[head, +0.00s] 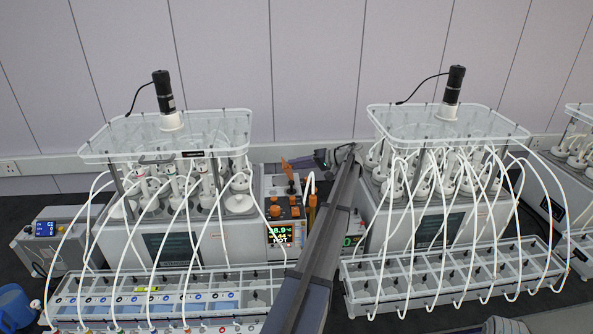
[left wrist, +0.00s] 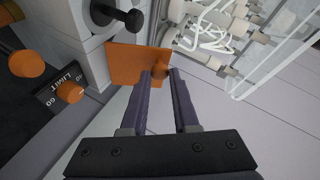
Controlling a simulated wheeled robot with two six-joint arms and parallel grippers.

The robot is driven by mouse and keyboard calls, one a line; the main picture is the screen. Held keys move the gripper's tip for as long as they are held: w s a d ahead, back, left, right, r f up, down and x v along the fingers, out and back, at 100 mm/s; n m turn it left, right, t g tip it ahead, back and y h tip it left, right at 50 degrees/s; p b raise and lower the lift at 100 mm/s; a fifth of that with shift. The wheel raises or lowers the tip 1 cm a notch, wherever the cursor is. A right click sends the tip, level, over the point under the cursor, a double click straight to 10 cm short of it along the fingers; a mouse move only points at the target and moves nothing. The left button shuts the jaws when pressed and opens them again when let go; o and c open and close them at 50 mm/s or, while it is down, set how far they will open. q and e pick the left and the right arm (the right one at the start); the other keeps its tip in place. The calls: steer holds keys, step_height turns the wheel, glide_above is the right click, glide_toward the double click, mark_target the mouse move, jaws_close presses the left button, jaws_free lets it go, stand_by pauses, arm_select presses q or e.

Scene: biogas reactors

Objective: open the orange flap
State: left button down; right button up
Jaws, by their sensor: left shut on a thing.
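The orange flap (left wrist: 135,63) is a flat square plate beside a black knob in the left wrist view. A small orange knob (left wrist: 161,71) stands at its right side. My left gripper (left wrist: 162,73) has its two dark fingers on either side of this small knob and is shut on it. In the head view the flap (head: 299,162) shows as a small orange piece at the back of the control unit, just left of my left gripper (head: 322,158). How far the flap stands open is hard to tell. My right gripper is not in view.
The control unit (head: 284,212) with orange knobs and a lit display stands between two reactor stations (head: 184,145) and (head: 447,123) with white tubes. White tubing and glassware are close to the right of the flap in the left wrist view.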

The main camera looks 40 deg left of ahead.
arm_select(q)
steer(key=shift+w+d+f+m+g+y+b, duration=0.35)
steer(key=shift+w+d+g+y+b, duration=0.4)
steer(key=shift+b, duration=1.4)
steer(key=shift+w+d+f+m+g+y+b, duration=0.4)
steer(key=shift+y+b, duration=0.55)
steer(key=shift+b, duration=1.15)
steer(key=shift+r, duration=0.1)
steer(key=c, duration=0.7)
jaws_free()
steer(key=shift+o, duration=0.2)
steer(key=shift+a+r, duration=0.1)
step_height(320, 180, up, 10)
steer(key=p, duration=1)
